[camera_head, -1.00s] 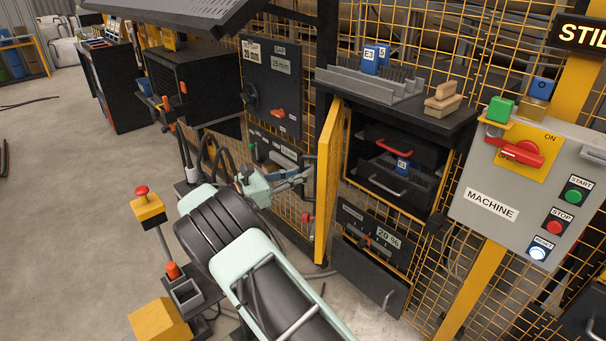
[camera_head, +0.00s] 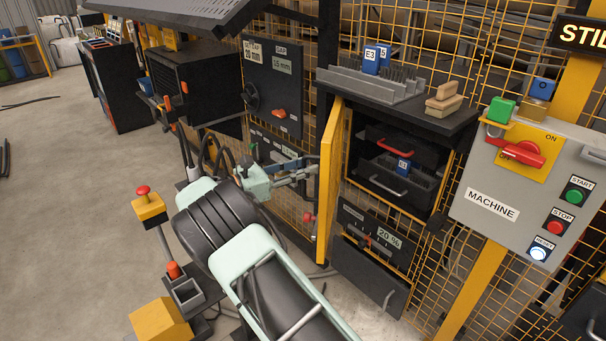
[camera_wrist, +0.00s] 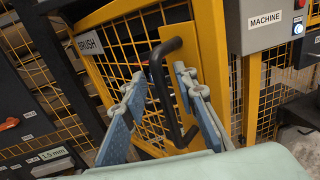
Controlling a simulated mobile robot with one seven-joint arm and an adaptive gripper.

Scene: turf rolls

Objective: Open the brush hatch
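The brush hatch is a yellow-framed mesh door (camera_head: 328,190) that stands swung out from its cabinet, seen nearly edge-on in the head view. In the wrist view its mesh face (camera_wrist: 125,50), the BRUSH label (camera_wrist: 90,45) and a black bar handle (camera_wrist: 158,85) show. My gripper (camera_head: 300,177) is at the door's left side. In the wrist view my gripper (camera_wrist: 160,80) has its two blue-grey fingers apart, one on each side of the handle. A gap shows left of the bar; contact on the right cannot be told.
Inside the open cabinet are dark drawers with a red handle (camera_head: 388,140) and a grey handle (camera_head: 383,180). A brush tray (camera_head: 370,85) and wooden blocks (camera_head: 443,100) lie on top. The grey machine box (camera_head: 520,190) stands right. Mesh fencing runs behind.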

